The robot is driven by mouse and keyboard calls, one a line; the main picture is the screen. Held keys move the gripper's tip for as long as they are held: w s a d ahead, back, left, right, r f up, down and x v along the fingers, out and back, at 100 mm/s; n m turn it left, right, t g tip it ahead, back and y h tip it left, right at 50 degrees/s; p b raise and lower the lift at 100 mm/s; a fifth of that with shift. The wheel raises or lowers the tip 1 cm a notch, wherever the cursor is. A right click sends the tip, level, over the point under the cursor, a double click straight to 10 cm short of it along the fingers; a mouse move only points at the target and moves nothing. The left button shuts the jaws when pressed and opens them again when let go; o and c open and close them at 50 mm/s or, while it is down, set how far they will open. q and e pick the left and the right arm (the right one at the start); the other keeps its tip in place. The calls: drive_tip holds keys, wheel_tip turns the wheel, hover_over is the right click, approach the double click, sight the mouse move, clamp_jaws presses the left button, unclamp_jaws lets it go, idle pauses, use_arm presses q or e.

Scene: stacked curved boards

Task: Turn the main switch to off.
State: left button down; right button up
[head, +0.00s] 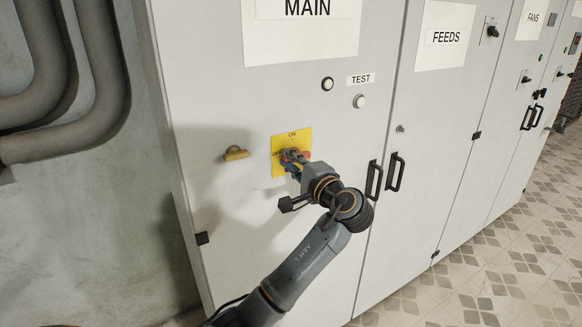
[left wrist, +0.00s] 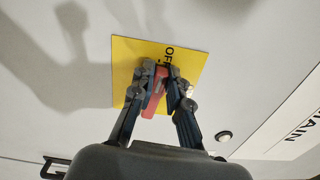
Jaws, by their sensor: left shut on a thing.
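The main switch is a red handle (left wrist: 154,92) on a yellow plate (head: 306,136) on the cabinet door under the MAIN sign. The plate has ON printed at its top and OFF at its left side in the head view. My left gripper (head: 291,157) is at the plate and covers most of the handle. In the left wrist view its two fingers (left wrist: 158,90) are shut on the red handle, one on each side. There the handle lies lengthwise roughly toward the OFF print, with one end close to it. My right gripper is not in view.
A yellow latch (head: 236,153) sticks out left of the plate. Black door handles (head: 374,180) stand right of my arm. Thick pipes (head: 50,100) run along the left wall. Tiled floor is clear at right.

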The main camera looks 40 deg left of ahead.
use_arm(q)
drive_tip(key=shift+f+n+b, duration=0.25)
drive_tip(key=shift+n+b, duration=0.2)
drive_tip(key=shift+n, duration=0.25)
drive_tip(key=c, duration=1.3)
unclamp_jaws()
drive_tip(key=v, duration=1.2)
